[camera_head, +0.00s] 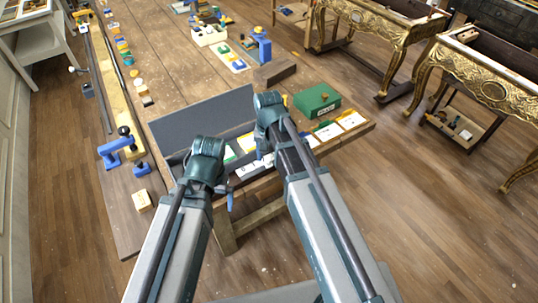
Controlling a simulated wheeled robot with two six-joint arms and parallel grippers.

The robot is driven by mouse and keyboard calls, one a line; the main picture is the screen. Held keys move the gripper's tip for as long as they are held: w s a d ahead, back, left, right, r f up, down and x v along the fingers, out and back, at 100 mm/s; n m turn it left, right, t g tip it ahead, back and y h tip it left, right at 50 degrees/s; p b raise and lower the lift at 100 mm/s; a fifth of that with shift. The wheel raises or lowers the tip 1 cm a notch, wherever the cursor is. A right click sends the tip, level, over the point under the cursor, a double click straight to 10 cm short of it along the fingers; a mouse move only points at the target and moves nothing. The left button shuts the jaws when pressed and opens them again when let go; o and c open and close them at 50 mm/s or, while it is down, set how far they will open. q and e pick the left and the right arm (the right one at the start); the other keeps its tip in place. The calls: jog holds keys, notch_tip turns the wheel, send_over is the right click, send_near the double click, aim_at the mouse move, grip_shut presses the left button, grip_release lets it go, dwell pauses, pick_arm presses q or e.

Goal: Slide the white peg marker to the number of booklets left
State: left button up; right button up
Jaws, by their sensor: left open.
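Several small white booklets or cards lie along the front of the workbench; one has a green edge (327,130) and another a yellow edge (350,120). More white pieces (247,168) lie between my two arms, partly hidden by them. I cannot pick out the white peg marker or its scale; they are too small or hidden. My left gripper (224,194) hangs at the bench's front left and is open, mostly hidden behind its own wrist. My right gripper (264,142) is over the bench among the cards; its fingers are largely hidden by the arm.
A grey upright panel (202,118) stands behind the cards. A green box (317,101) with a label sits to the right. Blue clamps (122,150) and a pale block (141,200) lie on the left plank. Gilt console tables (490,80) stand on the right, with open floor before them.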

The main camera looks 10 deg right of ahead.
aim_at(268, 159)
pick_arm(q)
jog(key=shift+r, duration=0.15)
pick_arm(e)
jog(key=shift+r, duration=0.1)
pick_arm(q)
notch_tip(268, 159, up, 14)
jog(key=p, duration=1.3)
jog(key=shift+f+p, duration=0.25)
jog(key=shift+p, duration=0.15)
pick_arm(e)
notch_tip(268, 159, up, 14)
jog(key=shift+f, duration=0.2)
pick_arm(q)
jog(key=shift+s, duration=0.1)
pick_arm(e)
jog(key=shift+f, duration=0.1)
